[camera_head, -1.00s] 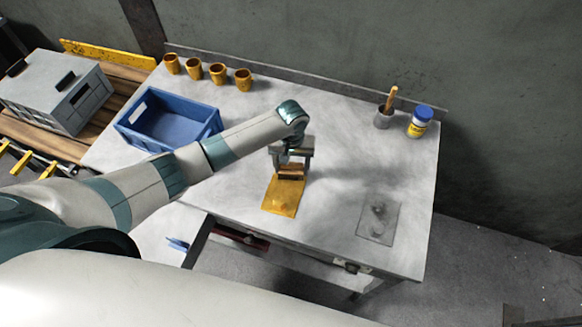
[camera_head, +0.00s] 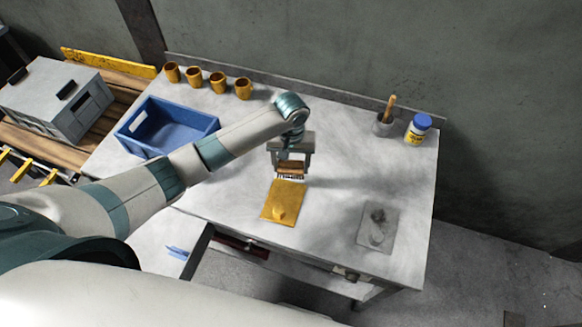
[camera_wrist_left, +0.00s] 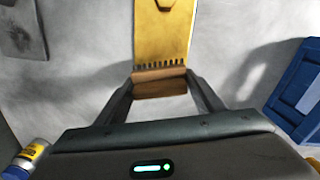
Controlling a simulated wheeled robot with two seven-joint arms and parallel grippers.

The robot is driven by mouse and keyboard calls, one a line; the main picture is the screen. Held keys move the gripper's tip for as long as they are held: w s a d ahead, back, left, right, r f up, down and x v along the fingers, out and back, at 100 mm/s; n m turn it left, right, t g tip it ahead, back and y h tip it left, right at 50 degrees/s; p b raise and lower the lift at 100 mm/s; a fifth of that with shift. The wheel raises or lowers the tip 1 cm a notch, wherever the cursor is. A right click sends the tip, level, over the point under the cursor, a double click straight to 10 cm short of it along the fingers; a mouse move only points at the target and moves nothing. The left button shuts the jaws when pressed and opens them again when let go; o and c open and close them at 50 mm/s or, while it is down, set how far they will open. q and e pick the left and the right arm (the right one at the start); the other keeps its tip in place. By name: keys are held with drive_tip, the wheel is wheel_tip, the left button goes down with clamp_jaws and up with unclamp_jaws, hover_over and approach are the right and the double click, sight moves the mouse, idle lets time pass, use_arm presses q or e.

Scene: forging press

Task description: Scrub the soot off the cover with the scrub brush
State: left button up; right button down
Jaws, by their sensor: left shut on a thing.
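My left gripper (camera_head: 291,160) is shut on the scrub brush (camera_head: 290,167), a brown wooden block with dark bristles. In the left wrist view the brush (camera_wrist_left: 160,82) sits between the fingers, bristles towards the yellow plate (camera_wrist_left: 162,38). In the head view this plate (camera_head: 270,208), apparently the cover, lies on the table with a raised knob. The brush is by its far edge and looks raised; the exact gap cannot be told. I see no clear soot on the plate's visible part. My right gripper is out of view.
A blue crate (camera_head: 146,143) stands left, below several orange cups (camera_head: 219,82). A pot with a wooden handle (camera_head: 386,124) and a blue-lidded jar (camera_head: 418,129) stand back right. The middle right is clear.

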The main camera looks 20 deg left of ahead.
sight(291, 161)
use_arm(q)
drive_tip(key=shift+r, duration=0.15)
drive_tip(key=shift+r, duration=1.4)
